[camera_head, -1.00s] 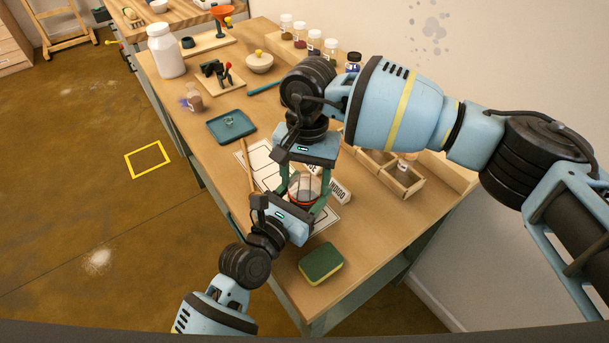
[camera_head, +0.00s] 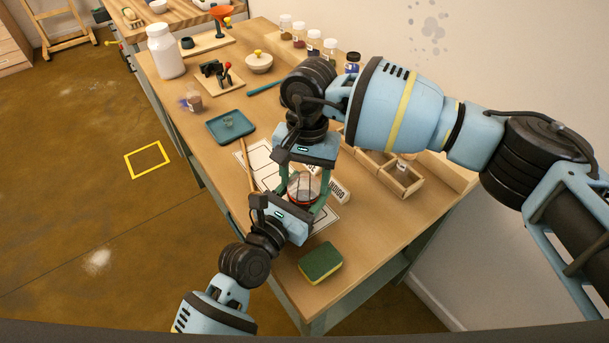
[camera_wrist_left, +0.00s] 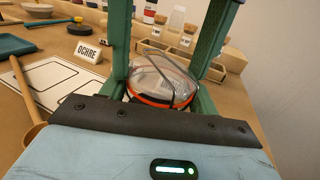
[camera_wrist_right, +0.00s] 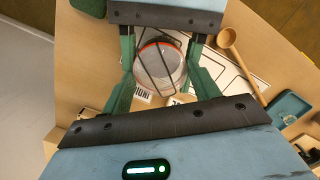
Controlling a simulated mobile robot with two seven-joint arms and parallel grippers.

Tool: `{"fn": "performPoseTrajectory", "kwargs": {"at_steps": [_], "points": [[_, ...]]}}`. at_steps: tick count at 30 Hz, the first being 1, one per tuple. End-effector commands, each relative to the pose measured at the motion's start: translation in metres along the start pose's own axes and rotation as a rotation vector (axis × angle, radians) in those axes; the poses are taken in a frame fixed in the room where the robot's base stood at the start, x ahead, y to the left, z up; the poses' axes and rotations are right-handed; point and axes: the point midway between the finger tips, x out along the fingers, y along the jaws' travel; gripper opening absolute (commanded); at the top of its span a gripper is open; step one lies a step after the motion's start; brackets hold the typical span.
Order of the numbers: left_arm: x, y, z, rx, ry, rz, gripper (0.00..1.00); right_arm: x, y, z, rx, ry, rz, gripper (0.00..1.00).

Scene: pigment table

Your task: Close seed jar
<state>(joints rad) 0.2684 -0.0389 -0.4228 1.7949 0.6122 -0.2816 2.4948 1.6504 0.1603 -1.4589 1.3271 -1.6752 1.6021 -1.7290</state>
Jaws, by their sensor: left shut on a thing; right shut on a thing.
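The seed jar (camera_head: 303,186) is clear glass with an orange-red seal ring and a dark wire clip. It stands between both grippers near the table's front part. In the left wrist view the glass top (camera_wrist_left: 160,75) and the raised wire loop show above the ring. My left gripper (camera_head: 299,200) reaches in low from the front, shut on the jar. My right gripper (camera_head: 307,182) points down from above, its green fingers on either side of the jar, shut on it. The right wrist view shows the jar (camera_wrist_right: 160,65) from above. Fingers hide the exact contacts and the lower jar.
A printed mat, a wooden spoon (camera_wrist_left: 28,100) and a white name block (camera_head: 340,191) lie close by. A green sponge (camera_head: 320,263) lies in front. A wooden divided box (camera_head: 402,184) is on the right, a blue tray (camera_head: 243,136) on the left.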

Motion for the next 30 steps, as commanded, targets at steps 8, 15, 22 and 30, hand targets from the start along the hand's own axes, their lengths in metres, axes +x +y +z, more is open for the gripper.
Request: {"fn": "performPoseTrajectory", "kwargs": {"at_steps": [8, 15, 22, 30], "points": [[-0.0001, -0.0042, 0.0, 0.012, -0.008, -0.005, 0.2, 0.0284, 0.0109, -0.0027, 0.019, -0.015, 0.037, 0.38], [-0.0002, -0.0043, -0.0006, 0.012, -0.007, -0.004, 0.2, 0.0291, 0.0108, -0.0027, 0.02, -0.016, 0.037, 0.38], [-0.0002, -0.0044, -0.0011, 0.012, -0.006, -0.004, 0.2, 0.0294, 0.0106, -0.0026, 0.02, -0.016, 0.036, 0.68], [-0.0003, -0.0045, -0.0015, 0.011, -0.006, -0.004, 0.2, 0.0297, 0.0103, -0.0025, 0.021, -0.016, 0.035, 0.68]]}}
